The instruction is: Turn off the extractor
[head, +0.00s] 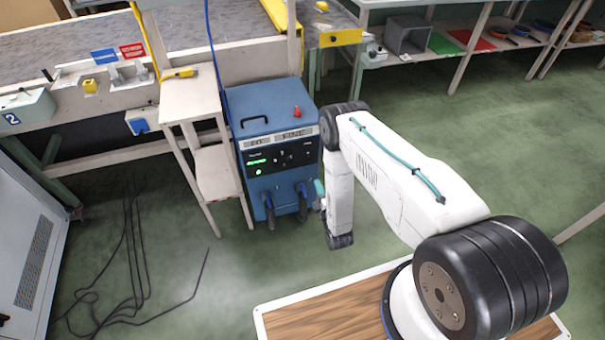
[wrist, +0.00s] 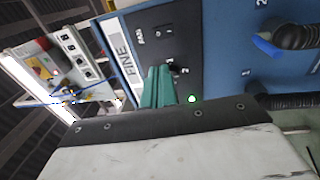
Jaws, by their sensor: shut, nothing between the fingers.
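The extractor (head: 262,128) is a blue cabinet with a black front panel, lit green displays and two dark hoses low on its front. A red knob (head: 296,112) sits on its top. In the wrist view the panel (wrist: 150,45) fills the upper middle, with a lit green lamp (wrist: 192,99) and a small dark switch (wrist: 179,68) beside my fingertips. My gripper (wrist: 160,86) has teal fingers, shut and empty, pointing at the panel. I cannot tell whether they touch it. In the head view my gripper (head: 319,188) shows only as a bit of teal at the cabinet's right front.
A small pale wooden table (head: 190,100) stands left of the extractor, with a yellow tool on it. The conveyor (head: 120,45) runs behind. Black cables (head: 135,250) lie on the floor at left.

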